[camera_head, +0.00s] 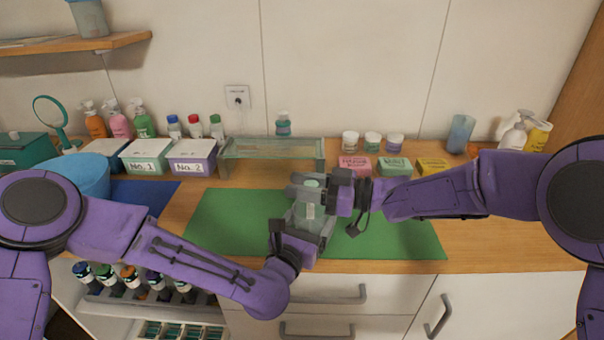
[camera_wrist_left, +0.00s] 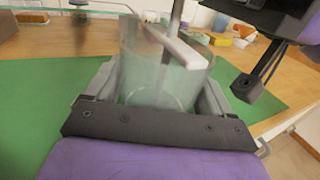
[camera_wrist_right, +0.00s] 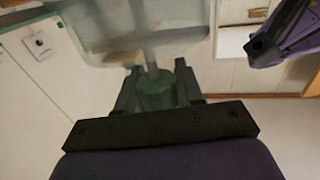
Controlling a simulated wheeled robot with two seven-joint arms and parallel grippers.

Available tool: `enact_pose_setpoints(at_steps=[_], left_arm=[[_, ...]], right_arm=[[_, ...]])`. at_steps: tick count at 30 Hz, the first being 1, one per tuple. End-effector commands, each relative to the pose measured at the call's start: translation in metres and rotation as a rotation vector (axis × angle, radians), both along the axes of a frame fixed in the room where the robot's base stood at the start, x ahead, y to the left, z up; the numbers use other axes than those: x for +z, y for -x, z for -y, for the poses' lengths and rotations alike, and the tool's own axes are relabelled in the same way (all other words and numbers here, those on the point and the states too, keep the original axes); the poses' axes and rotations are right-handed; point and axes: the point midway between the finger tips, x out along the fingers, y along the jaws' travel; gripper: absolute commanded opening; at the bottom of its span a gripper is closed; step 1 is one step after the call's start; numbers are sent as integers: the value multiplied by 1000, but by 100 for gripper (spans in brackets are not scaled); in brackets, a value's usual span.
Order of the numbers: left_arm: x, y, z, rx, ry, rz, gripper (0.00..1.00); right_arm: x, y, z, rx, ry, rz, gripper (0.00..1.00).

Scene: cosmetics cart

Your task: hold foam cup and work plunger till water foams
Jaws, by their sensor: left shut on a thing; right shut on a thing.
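The foam cup (camera_wrist_left: 165,75) is a clear, see-through vessel above the green mat (camera_head: 225,222). My left gripper (camera_head: 308,222) is shut on the cup, with a finger on each side of its wall in the left wrist view. The plunger rod (camera_wrist_left: 172,45) runs down into the cup, with a pale flat bar across the cup's top. My right gripper (camera_head: 318,186) is directly above the cup and shut on the plunger's green knob (camera_wrist_right: 157,90), which its wrist view shows between the fingers. The head view partly hides the cup behind the grippers. I cannot tell whether there is foam.
A glass shelf (camera_head: 272,150) stands behind the mat. Labelled boxes (camera_head: 146,157) and a blue basin (camera_head: 82,175) are at left. Soap boxes (camera_head: 394,167) and small jars (camera_head: 372,141) are behind at right. The mat's right part is clear.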

Motion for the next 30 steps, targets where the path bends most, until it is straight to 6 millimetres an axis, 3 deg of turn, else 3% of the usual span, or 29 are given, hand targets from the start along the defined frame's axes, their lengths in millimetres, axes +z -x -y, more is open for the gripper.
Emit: enact_pose_setpoints(at_steps=[4, 13, 14, 15, 16, 25, 30], left_arm=[[1, 0, 0, -1, 1, 2, 37], [1, 0, 0, 0, 1, 2, 37], [1, 0, 0, 0, 1, 2, 37], [1, 0, 0, 0, 1, 2, 37], [1, 0, 0, 0, 1, 2, 37], [1, 0, 0, 0, 1, 2, 37], [1, 0, 0, 0, 1, 2, 37]], right_arm=[[-20, 0, 1, -1, 1, -2, 0], [-22, 0, 1, -2, 2, 0, 0], [-22, 0, 1, -2, 2, 0, 43], [-22, 0, 1, -2, 2, 0, 56], [-22, 0, 1, -2, 1, 0, 59], [-22, 0, 3, -2, 0, 0, 59], [-21, 5, 31, -4, 0, 0, 59]])
